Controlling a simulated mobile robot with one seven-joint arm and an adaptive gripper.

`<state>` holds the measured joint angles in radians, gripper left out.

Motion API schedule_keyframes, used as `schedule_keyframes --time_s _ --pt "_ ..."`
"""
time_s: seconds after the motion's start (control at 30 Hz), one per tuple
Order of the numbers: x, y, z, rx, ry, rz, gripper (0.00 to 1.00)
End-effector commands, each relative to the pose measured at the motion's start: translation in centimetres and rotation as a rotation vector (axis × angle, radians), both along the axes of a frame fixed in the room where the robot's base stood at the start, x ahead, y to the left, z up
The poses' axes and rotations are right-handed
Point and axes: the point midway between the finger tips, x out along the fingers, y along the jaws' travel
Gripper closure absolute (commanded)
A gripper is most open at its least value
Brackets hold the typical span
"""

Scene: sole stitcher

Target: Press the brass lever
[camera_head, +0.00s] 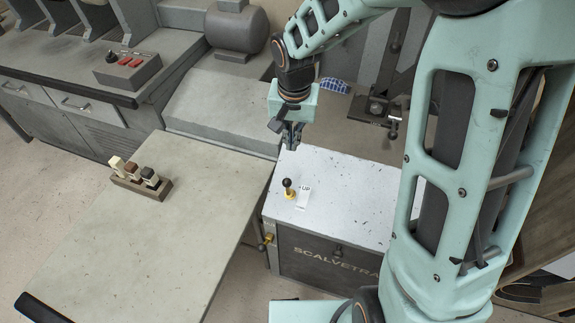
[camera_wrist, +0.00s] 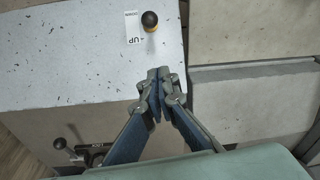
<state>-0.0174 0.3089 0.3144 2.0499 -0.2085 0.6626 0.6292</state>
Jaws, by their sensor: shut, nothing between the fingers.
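The lever (camera_head: 287,187) has a black ball knob on a brass base and stands upright on the speckled white machine top. In the wrist view the lever (camera_wrist: 150,22) shows near the top edge, beside a white label reading UP and DOWN. My gripper (camera_head: 291,138) points down over the far left edge of the white top, behind the lever in the head view. In the wrist view my gripper (camera_wrist: 160,76) has its fingertips together, empty and apart from the lever.
A second small lever (camera_head: 265,243) with a brass-coloured part sits on the machine's left side. A grey-green table (camera_head: 150,235) on the left holds a wooden block rack (camera_head: 145,185). A control box (camera_head: 127,68) with red buttons stands behind. The white top (camera_head: 345,205) around the lever is mostly clear.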

Motion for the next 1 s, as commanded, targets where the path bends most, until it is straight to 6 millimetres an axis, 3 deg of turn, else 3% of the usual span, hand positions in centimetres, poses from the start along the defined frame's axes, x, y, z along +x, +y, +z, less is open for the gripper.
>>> schedule_keyframes --time_s 0.17,0.33,0.77,1.0 --pt "0.1 0.0 -0.1 0.001 -0.001 0.000 1.00" --pt "0.2 0.0 -1.5 0.000 0.001 0.001 1.00" --pt "1.5 0.2 -10.3 0.001 0.002 0.001 1.00" --pt "-1.5 0.6 -9.2 0.001 -0.004 0.001 1.00"
